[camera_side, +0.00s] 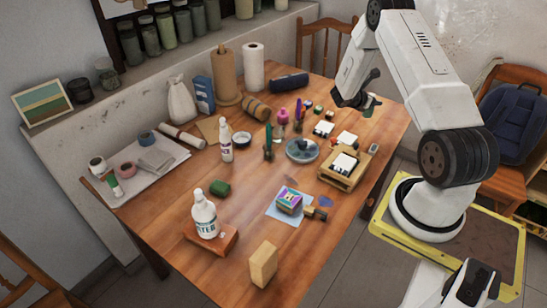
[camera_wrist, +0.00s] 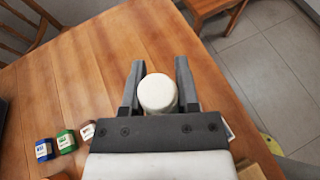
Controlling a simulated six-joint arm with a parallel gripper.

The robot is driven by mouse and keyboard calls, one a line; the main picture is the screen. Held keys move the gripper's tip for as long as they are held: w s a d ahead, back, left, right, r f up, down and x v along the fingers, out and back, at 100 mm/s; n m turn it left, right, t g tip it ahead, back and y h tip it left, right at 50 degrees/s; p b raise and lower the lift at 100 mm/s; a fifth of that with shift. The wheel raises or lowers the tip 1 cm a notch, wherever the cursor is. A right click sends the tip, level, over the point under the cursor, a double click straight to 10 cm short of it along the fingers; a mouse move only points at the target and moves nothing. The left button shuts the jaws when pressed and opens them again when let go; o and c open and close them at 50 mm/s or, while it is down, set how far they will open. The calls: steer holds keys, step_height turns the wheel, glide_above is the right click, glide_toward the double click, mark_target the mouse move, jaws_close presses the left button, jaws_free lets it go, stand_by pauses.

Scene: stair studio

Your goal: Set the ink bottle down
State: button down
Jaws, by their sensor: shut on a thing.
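The ink bottle shows in the wrist view as a round off-white cap (camera_wrist: 157,92) seen from above, between the two dark fingers of my gripper (camera_wrist: 158,78). The fingers are shut on it. Its body is mostly hidden beneath the cap. In the side view my gripper (camera_side: 365,98) is low over the far right part of the wooden table (camera_side: 345,220), with the small dark green bottle (camera_side: 370,107) at its fingers. I cannot tell whether the bottle's base touches the table.
Several small labelled ink blocks or bottles (camera_wrist: 65,141) stand left of my gripper in the wrist view. A wooden tray (camera_side: 345,180) with a white pad and a grey-blue dish (camera_side: 302,150) are nearer the table's middle. Bare wood surrounds my gripper; the table edge is close on the right.

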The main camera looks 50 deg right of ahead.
steer(key=shift+w+d+f, duration=0.45)
steer(key=shift+d+f, duration=0.15)
steer(key=shift+f, duration=0.35)
steer(key=shift+w+d+f, duration=0.5)
steer(key=shift+d+f, duration=0.15)
steer(key=shift+f, duration=0.25)
steer(key=shift+w+d+f, duration=0.45)
steer(key=shift+d+f, duration=0.15)
steer(key=shift+f, duration=0.35)
steer(key=shift+w+d+f, duration=0.1)
steer(key=shift+f, duration=1.6)
steer(key=shift+f, duration=0.1)
steer(key=shift+c, duration=1.7)
jaws_free()
